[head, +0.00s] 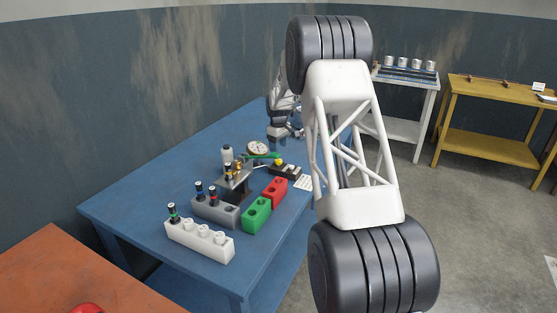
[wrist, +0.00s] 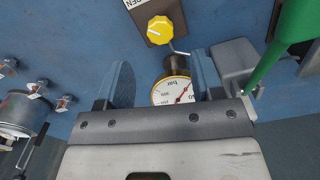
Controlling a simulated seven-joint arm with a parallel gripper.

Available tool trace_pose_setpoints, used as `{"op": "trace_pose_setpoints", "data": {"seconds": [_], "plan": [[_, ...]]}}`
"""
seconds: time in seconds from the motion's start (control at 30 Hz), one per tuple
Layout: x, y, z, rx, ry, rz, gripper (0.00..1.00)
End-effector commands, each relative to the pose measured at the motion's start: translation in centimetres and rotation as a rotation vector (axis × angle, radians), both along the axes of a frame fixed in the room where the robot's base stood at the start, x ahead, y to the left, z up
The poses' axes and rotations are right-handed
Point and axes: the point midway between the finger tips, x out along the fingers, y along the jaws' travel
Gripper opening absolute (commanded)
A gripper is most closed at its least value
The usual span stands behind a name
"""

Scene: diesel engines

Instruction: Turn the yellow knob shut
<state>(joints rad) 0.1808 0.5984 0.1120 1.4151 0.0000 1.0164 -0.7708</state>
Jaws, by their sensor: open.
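The yellow knob (wrist: 160,28) sits on a dark brown plate with a partly visible label ending in "EN", at the top of the wrist view. In the head view the yellow knob (head: 278,162) is small, on the blue table beside the gauge. My gripper (wrist: 160,72) is open, with one blue-grey finger on each side of the picture. The knob lies beyond the fingertips, apart from them. The round white gauge (wrist: 174,92) shows between the fingers, its lower part hidden by my gripper.
A green handle (wrist: 275,50) and a grey block (wrist: 232,62) stand close to the right finger. Metal fittings (wrist: 35,92) lie at the left. On the blue table (head: 120,200) are green (head: 256,214), red (head: 273,192) and white (head: 200,241) blocks. The table's left part is clear.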

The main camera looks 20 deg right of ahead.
Motion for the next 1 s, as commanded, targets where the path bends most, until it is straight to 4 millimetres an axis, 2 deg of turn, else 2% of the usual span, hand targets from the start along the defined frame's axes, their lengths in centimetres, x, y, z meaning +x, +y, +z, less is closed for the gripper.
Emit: {"op": "trace_pose_setpoints", "data": {"seconds": [0.53, 0.7, 1.0], "plan": [[0.0, 0.0, -5.9, 0.0, 0.0, 0.0, 0.61], [0.0, 0.0, -6.8, 0.0, -0.001, 0.0, 0.61], [0.0, 0.0, -6.9, 0.0, 0.0, 0.0, 0.61]]}}
